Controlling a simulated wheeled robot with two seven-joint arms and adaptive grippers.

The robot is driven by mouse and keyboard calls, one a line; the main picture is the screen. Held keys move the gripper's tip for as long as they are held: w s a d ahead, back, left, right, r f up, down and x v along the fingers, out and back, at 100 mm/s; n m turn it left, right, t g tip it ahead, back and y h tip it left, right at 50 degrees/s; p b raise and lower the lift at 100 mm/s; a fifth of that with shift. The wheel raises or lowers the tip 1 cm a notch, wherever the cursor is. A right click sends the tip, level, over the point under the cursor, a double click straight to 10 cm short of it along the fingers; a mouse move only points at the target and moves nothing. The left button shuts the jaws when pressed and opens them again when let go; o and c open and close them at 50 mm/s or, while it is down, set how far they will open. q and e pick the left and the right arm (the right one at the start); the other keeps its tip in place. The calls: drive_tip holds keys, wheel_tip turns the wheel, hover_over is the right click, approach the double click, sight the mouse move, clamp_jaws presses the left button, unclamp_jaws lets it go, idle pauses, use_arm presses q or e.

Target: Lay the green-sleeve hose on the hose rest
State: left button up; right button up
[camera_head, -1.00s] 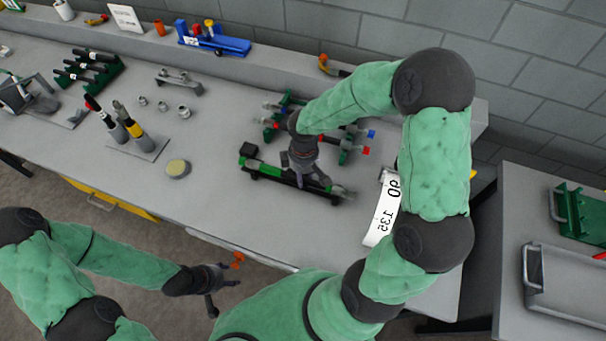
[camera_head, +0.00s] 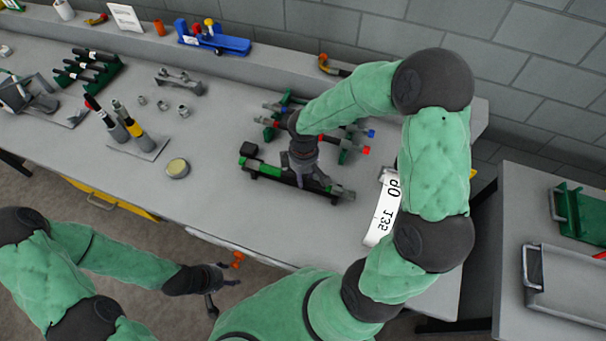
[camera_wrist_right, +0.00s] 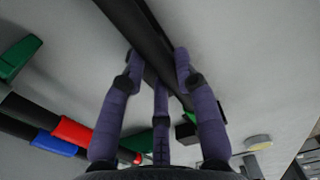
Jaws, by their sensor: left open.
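The green-sleeve hose (camera_wrist_right: 152,38) is a black bar running between the fingers in the right wrist view, with a green part at its lower end (camera_wrist_right: 190,117). In the head view its green part (camera_head: 251,163) is at the left of a long dark and green assembly on the bench. I cannot clearly separate the hose from the hose rest (camera_head: 268,171) under it. My right gripper (camera_head: 308,181) comes down on the middle of the hose, its fingers closed in on both sides of it.
A green rack with red- and blue-marked hoses (camera_head: 352,150) stands just behind my right gripper. A round tin (camera_head: 178,167) and a tool stand (camera_head: 146,147) are to the left. A white numbered strip (camera_head: 384,213) lies to the right.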

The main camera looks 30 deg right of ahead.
drive_tip(key=o, duration=0.5)
wheel_tip(320, 180, up, 12)
idle(0.5)
idle(0.4)
